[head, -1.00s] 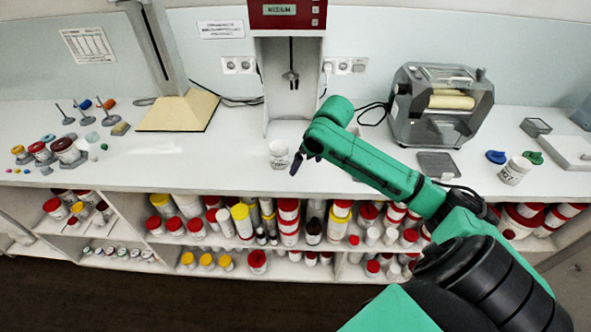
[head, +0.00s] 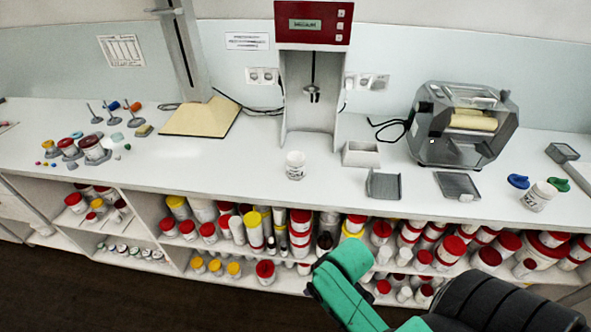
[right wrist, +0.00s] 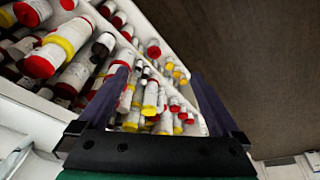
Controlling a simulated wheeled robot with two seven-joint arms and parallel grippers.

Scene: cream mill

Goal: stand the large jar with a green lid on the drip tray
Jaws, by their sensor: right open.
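A white jar (head: 538,196) stands at the right of the counter, and its top looks pale. A green lid or disc (head: 557,184) lies just behind it, and I cannot tell whether they belong together. A smaller white jar (head: 295,165) stands upright in front of the red-topped dispenser. My right gripper (right wrist: 158,75) is open and empty in the right wrist view, facing the shelved jars. Its fingers are out of the head view. My left gripper is not in view.
The red-topped dispenser (head: 313,22) and the mill (head: 465,124) stand at the back. A grey tray (head: 384,186) and an open white box (head: 361,154) lie between them. Shelves of jars fill the space below the counter. The left middle of the counter is clear.

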